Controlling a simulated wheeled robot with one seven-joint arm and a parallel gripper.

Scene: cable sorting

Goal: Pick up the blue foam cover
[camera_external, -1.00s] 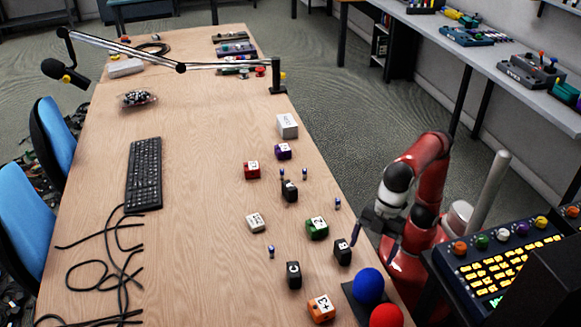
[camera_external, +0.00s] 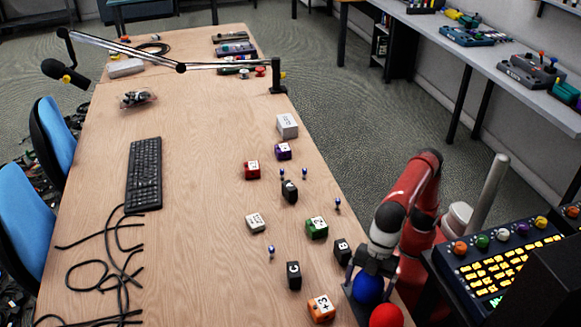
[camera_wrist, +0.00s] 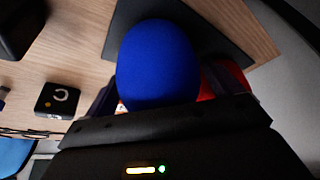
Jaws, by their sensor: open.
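The blue foam cover (camera_external: 367,288) is a round ball on a dark base (camera_external: 350,302) near the table's right edge. In the wrist view the blue foam cover (camera_wrist: 158,62) fills the middle, between the fingers. My gripper (camera_external: 366,276) points down right over it in the external view, with a finger showing on its left side. The gripper is open and its fingers stand on either side of the ball. I cannot tell whether they touch it. A red foam ball (camera_external: 386,317) sits just in front, and the wrist view shows red behind the blue one.
Black blocks (camera_external: 342,250) and (camera_external: 293,275), an orange block (camera_external: 321,308) and a green block (camera_external: 316,228) stand left of the gripper. A lit button panel (camera_external: 495,265) is to the right.

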